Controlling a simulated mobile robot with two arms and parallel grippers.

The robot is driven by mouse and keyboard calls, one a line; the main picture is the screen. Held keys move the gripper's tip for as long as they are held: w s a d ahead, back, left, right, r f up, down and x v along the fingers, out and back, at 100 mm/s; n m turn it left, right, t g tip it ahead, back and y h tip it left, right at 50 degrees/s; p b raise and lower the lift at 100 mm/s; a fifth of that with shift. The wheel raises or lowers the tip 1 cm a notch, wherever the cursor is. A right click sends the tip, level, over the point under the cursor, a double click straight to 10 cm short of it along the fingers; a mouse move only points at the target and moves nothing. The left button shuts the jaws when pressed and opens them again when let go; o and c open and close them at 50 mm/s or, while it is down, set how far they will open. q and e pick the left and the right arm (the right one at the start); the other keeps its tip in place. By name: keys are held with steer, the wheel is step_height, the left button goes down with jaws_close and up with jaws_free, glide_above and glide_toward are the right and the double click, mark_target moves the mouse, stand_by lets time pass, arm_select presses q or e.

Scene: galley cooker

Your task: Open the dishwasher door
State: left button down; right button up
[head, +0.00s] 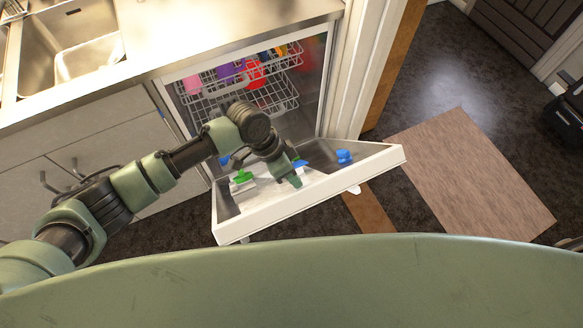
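The dishwasher door (325,192) is swung down from the dishwasher in the head view, its inner face up and its white edge toward me. The lit tub with wire racks (280,99) shows behind it. My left arm reaches in from the left, and my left gripper (294,176) is over the door's inner face, close to its outer edge. I cannot tell whether it touches the door, nor whether its fingers are open or shut. The arm hides part of the door and lower rack. My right gripper is not in view.
Purple and red cups (254,74) stand in the upper rack. Green (243,177) and blue (343,157) parts show on the door. The counter with a sink (88,60) is at the upper left, above cabinets with handles. A mat (470,175) lies on the dark floor to the right.

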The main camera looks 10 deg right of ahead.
arm_select(q)
steer(key=s+d+f+t+b, duration=0.1)
steer(key=s+d+f+b, duration=0.1)
steer(key=s+f, duration=0.7)
steer(key=s+d+f+t+b, duration=0.1)
steer(key=s+d+f, duration=0.4)
steer(key=s+f, duration=0.5)
steer(key=shift+s+f+y+b, duration=0.3)
steer(key=shift+f+y+b, duration=0.1)
steer(key=shift+f+b, duration=0.2)
